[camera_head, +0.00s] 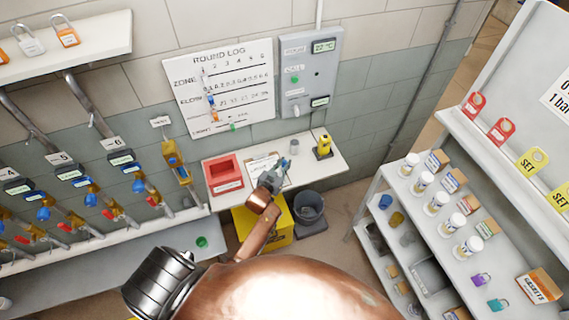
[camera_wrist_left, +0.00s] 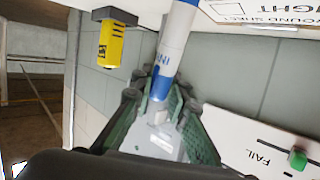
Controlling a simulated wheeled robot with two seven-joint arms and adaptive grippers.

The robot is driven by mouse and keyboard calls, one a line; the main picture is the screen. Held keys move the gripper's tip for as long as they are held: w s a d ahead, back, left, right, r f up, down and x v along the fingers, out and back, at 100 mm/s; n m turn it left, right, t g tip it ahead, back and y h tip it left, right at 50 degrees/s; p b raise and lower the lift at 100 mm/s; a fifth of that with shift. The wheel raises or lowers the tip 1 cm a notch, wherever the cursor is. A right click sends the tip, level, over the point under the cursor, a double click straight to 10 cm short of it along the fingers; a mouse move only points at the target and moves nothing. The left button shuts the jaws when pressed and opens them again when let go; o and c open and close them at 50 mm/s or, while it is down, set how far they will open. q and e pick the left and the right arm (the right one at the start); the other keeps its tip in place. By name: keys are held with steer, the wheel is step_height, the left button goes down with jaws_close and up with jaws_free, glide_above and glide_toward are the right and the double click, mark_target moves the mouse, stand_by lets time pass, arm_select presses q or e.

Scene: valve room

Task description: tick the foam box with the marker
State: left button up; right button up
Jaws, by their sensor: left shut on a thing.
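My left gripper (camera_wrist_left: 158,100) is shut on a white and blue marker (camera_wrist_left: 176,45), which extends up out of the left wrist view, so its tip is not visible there. In the head view the left gripper (camera_head: 272,180) is over the front of the small white table, by a printed sheet (camera_head: 259,164). A corner of this sheet (camera_wrist_left: 250,12) shows in the left wrist view with part of the word "NIGHT" and an empty square. The foam box cannot be made out. Whether the marker touches the sheet cannot be told. My right gripper is not in view.
A red tray (camera_head: 224,175) stands left of the sheet; a grey cup (camera_head: 294,146) and a yellow device (camera_head: 323,147) stand to its right. The round log board (camera_head: 222,85) hangs behind. A grey bin (camera_head: 309,207) and yellow box (camera_head: 272,232) are below; a stocked shelf (camera_head: 440,215) is right.

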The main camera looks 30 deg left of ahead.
arm_select(q)
steer(key=shift+r+p, duration=3.85)
steer(key=shift+r, duration=0.2)
steer(key=shift+f, duration=0.1)
steer(key=shift+d+b, duration=0.25)
steer(key=shift+b, duration=0.15)
steer(key=s+d+r+b, duration=0.4)
steer(key=s+d+b, duration=0.2)
steer(key=d+b, duration=0.2)
steer(key=s+d+r+m+h+b, duration=0.1)
steer(key=s+d+r+b, duration=0.2)
steer(key=s+d+b, duration=0.3)
steer(key=d+b, duration=0.1)
steer(key=b, duration=0.1)
steer(key=shift+s+d+r+b, duration=0.35)
steer(key=shift+d+r, duration=0.05)
